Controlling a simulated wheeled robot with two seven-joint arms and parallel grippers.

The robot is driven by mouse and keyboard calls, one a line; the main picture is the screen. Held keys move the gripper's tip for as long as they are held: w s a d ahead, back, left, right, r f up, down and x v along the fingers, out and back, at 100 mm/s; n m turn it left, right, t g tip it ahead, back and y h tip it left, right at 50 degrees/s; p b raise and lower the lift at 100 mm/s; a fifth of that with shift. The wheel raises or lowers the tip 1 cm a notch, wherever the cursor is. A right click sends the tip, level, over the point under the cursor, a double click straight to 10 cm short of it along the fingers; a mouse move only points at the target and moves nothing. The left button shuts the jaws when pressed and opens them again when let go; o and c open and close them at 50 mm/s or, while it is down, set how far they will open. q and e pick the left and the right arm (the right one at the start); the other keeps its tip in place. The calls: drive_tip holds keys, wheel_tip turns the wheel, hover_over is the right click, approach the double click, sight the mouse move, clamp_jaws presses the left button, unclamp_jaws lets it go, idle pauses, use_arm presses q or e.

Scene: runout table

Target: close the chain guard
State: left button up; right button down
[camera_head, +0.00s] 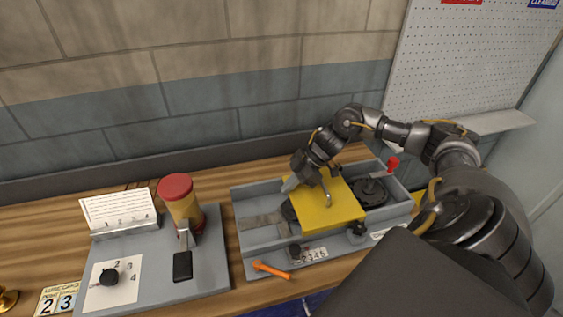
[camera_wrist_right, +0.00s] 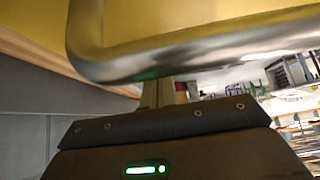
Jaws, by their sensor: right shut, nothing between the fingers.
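The chain guard (camera_head: 338,208) is a yellow plate over the middle of a grey tray-like unit, with a round disc showing at its right. A bent metal handle (camera_head: 326,190) stands up from its top. I cannot tell whether the guard is fully down. My right gripper (camera_head: 290,184) is shut and empty at the guard's far left corner. In the right wrist view the handle (camera_wrist_right: 200,58) crosses close in front of the shut fingers (camera_wrist_right: 156,92), with yellow guard surface (camera_wrist_right: 190,14) behind it. Whether the fingers touch it is unclear. My left gripper is not in view.
The grey unit (camera_head: 252,238) has a red knob (camera_head: 393,164) at its right end. An orange-handled tool (camera_head: 271,270) lies at its front edge. A grey board (camera_head: 205,272) with a red-topped yellow cylinder (camera_head: 180,197) stands left. A wall is behind.

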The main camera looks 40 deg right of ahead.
drive_tip(key=shift+s+d+f, duration=0.15)
drive_tip(key=shift+s+d, duration=0.05)
drive_tip(key=shift+d, duration=0.05)
drive_tip(key=shift+d+r, duration=0.1)
drive_tip(key=shift+r, duration=0.1)
drive_tip(key=p+v, duration=0.5)
drive_tip(key=v, duration=0.3)
drive_tip(key=shift+r+p, duration=0.4)
drive_tip(key=shift+r, duration=0.4)
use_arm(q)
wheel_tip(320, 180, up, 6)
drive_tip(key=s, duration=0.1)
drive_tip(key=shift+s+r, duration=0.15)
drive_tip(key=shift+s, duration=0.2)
use_arm(e)
drive_tip(key=shift+s+d, duration=0.1)
drive_tip(key=shift+d, duration=0.1)
drive_tip(key=shift+d, duration=0.1)
